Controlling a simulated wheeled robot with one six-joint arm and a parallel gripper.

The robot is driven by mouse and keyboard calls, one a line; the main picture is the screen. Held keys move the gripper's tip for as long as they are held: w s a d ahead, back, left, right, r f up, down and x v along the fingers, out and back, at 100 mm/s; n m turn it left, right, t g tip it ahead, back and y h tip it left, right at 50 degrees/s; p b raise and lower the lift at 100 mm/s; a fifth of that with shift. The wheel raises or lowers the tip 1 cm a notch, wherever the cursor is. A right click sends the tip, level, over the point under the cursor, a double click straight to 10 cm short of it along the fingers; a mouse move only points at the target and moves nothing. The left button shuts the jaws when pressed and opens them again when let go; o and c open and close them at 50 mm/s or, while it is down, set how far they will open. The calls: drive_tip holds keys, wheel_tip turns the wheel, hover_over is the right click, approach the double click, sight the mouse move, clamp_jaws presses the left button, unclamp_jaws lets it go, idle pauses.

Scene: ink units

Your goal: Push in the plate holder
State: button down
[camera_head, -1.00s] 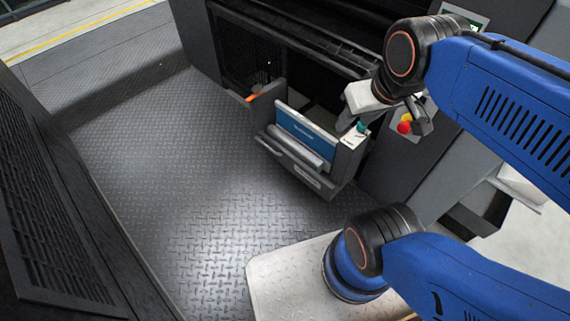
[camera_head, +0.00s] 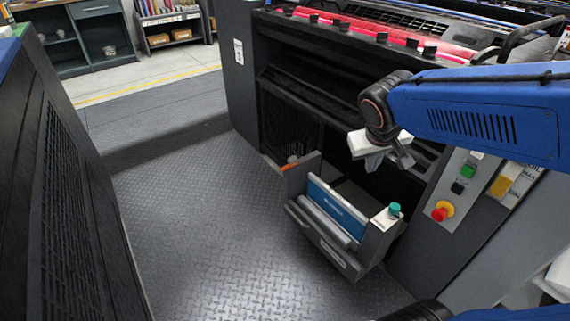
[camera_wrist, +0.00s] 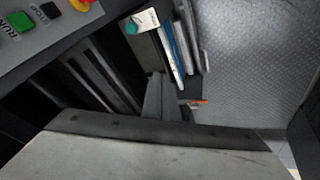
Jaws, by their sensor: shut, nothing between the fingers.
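The plate holder (camera_head: 318,238) is a dark grey drawer-like unit standing pulled out from the lower front of the machine. It holds a blue plate (camera_head: 335,204) and a grey roll-like piece. A teal knob (camera_head: 394,209) sits on its right end. My gripper (camera_head: 377,165) is shut and empty, above and behind the knob in the head view, apart from the holder. In the wrist view my gripper's fingers (camera_wrist: 162,92) point toward the holder's end (camera_wrist: 148,50), with the teal knob (camera_wrist: 131,27) beside a white label. The finger gap is hard to see there.
The dark machine (camera_head: 320,102) stands behind the holder. A control panel (camera_head: 470,180) with green and red buttons is on the right. An orange piece (camera_head: 289,166) shows by the holder's left end. The metal floor (camera_head: 215,225) in front is clear; a dark grilled unit (camera_head: 75,200) is at left.

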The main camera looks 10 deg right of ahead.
drive_tip(key=w+a+f+n+t+h, duration=0.1)
drive_tip(key=w+a+f, duration=0.2)
drive_tip(key=w+a, duration=0.35)
drive_tip(key=w+a+f+n, duration=0.1)
drive_tip(key=w+a+f, duration=0.25)
drive_tip(key=w, duration=0.65)
drive_tip(key=w+a+f+n+t, duration=0.1)
drive_tip(key=w+a+f, duration=0.35)
drive_tip(key=a, duration=0.25)
drive_tip(key=w+a+f+n+t, duration=0.1)
drive_tip(key=w+a+f, duration=0.3)
drive_tip(key=a+f, duration=0.3)
drive_tip(key=w+d+r+x, duration=0.1)
drive_tip(key=x, duration=1)
drive_tip(key=shift+d+y, duration=0.4)
drive_tip(key=shift+w+r, duration=0.1)
drive_tip(key=shift+w, duration=0.05)
drive_tip(key=w+d, duration=0.5)
drive_tip(key=d, duration=0.5)
drive_tip(key=w+d, duration=0.6)
drive_tip(key=d, duration=0.3)
drive_tip(key=shift+d, duration=0.4)
drive_tip(key=shift+w, duration=0.15)
